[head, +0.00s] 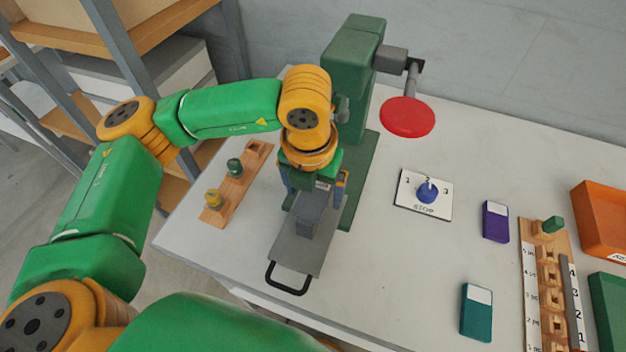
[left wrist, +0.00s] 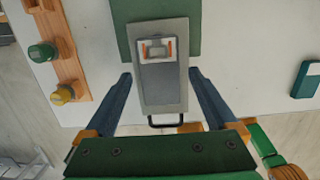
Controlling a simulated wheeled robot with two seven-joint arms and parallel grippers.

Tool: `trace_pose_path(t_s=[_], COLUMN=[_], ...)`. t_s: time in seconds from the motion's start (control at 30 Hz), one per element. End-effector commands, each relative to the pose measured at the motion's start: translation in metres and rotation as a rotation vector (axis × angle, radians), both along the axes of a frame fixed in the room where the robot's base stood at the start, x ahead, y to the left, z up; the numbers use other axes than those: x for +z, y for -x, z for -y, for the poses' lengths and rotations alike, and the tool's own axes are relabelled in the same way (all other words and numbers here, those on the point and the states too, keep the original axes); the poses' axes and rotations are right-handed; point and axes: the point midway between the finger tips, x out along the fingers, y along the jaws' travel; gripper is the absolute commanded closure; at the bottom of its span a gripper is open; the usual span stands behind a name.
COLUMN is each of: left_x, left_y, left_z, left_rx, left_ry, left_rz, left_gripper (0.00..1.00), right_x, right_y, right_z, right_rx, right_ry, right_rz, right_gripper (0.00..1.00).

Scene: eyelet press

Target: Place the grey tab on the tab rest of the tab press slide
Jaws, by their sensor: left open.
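The tab press (head: 352,85) is green, with a red round lever end (head: 407,117). Its grey slide (head: 287,250) extends toward me and ends in a black handle. A darker grey slab (head: 308,213), apparently the grey tab, lies over the slide; it also shows in the left wrist view (left wrist: 162,88). At its far end is a pale rest (left wrist: 157,48) with two orange marks. I cannot tell whether the slab is seated there. My left gripper (head: 315,190) is open above the slide, its fingers on either side in the left wrist view (left wrist: 160,75). My right gripper is out of view.
A wooden strip (head: 238,185) with green and yellow knobs stands left of the press. To the right are a numbered blue dial (head: 427,192), purple (head: 495,222) and teal (head: 476,312) boxes, a slotted rack (head: 535,300) and an orange bin (head: 600,220).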

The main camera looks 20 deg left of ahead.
Motion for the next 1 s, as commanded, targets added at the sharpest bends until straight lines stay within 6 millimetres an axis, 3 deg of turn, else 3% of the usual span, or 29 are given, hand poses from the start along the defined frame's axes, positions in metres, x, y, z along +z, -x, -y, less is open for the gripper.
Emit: trace_pose_path(t_s=[0.4, 0.5, 1.0], left_x=[0.101, 0.115, 0.121], left_y=[0.011, 0.013, 0.015], left_z=[0.000, 0.000, 0.000], left_rx=[0.000, -0.001, -0.001], left_ry=[0.000, 0.000, 0.000], left_rz=[0.005, 0.003, 0.000], left_gripper=[0.09, 0.09, 0.09], right_x=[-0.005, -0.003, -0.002], right_y=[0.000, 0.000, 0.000], right_z=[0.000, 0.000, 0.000], right_rx=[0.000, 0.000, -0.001], right_ry=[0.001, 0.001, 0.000], right_rz=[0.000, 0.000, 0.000], right_gripper=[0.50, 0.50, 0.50])
